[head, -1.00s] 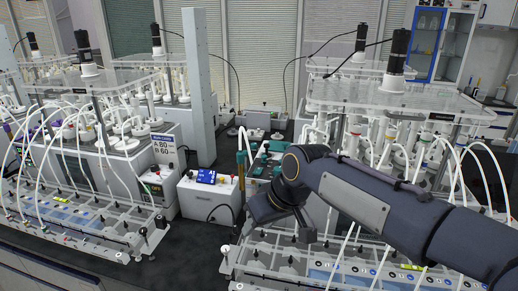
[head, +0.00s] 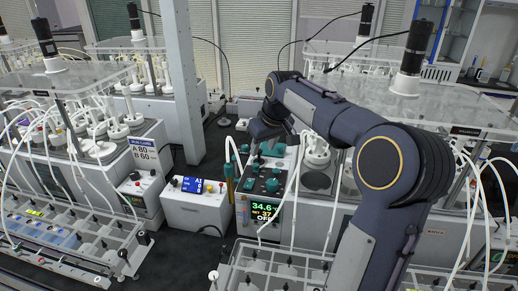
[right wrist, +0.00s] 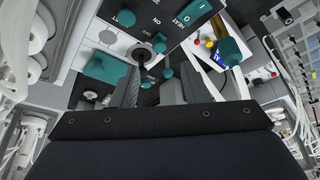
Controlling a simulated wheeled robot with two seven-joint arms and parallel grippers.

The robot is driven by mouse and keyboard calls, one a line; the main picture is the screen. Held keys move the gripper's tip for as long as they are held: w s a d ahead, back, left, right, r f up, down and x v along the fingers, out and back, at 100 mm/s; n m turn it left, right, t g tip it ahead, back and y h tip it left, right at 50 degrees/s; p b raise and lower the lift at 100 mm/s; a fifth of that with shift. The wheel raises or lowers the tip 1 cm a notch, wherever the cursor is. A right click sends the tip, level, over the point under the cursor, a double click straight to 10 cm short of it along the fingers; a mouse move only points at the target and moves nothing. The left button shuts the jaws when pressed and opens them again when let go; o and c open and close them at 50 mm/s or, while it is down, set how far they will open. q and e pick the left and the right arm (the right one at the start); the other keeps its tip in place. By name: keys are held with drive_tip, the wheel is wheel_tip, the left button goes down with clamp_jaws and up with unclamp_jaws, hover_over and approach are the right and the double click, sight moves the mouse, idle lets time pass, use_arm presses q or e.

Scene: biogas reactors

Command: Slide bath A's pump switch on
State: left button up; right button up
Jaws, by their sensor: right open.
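A bath control unit stands in the middle of the head view. Its dark sloping panel (head: 251,185) carries teal knobs, and its display (head: 268,210) reads 34.6, SET 37 and OFF. My right gripper (head: 262,146) is above the back part of this panel, pointing down. In the right wrist view, the right gripper (right wrist: 149,88) is open, its grey fingers apart over the panel. I cannot tell whether a finger touches a control. My left gripper is out of view.
A sign (head: 146,150) reads A 80, B 60. Clear-topped reactor racks (head: 458,105) stand on both sides; bottle trays (head: 262,262) lie in front.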

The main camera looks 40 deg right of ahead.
sight(256, 165)
drive_tip(key=p+x, duration=0.1)
drive_tip(key=x, duration=0.6)
drive_tip(key=shift+w+d+f+p, duration=0.1)
drive_tip(key=shift+w+f+p, duration=0.15)
drive_tip(key=shift+p, duration=0.05)
clamp_jaws()
